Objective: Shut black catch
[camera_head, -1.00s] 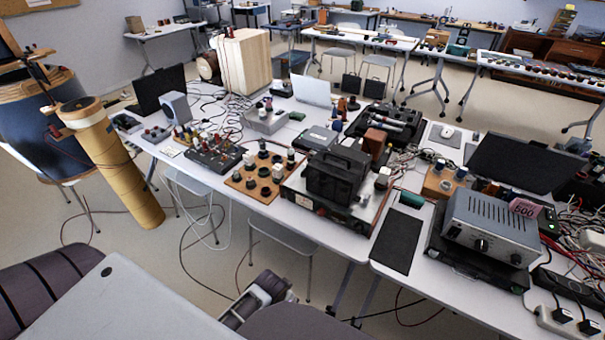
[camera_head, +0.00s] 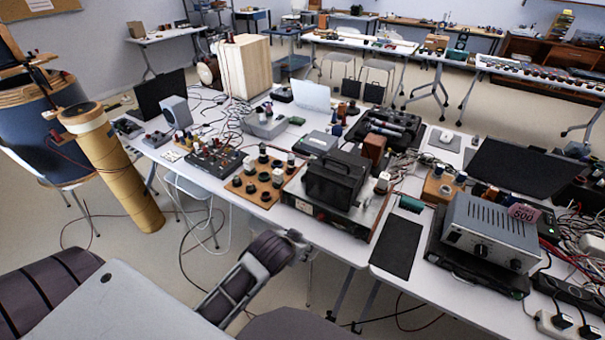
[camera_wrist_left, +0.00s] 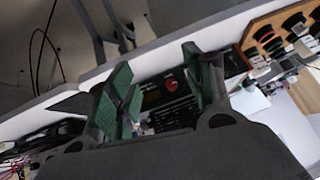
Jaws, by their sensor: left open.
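A black case with a top handle (camera_head: 338,178) stands on a wide, low instrument (camera_head: 325,222) at the table's front edge. I cannot make out the black catch itself in either view. My left gripper (camera_head: 298,243) is just in front of the table edge, below and near the instrument's front panel. In the left wrist view my left gripper (camera_wrist_left: 160,88) is open, its two green-padded fingers apart with nothing between them. My right gripper is not in view.
The table (camera_head: 345,247) is crowded. A wooden board with black knobs (camera_head: 262,180) lies left of the instrument. A black mat (camera_head: 397,245) and a grey metal unit (camera_head: 490,232) are to the right. A chair (camera_head: 190,188) stands under the table. Cables run along the floor.

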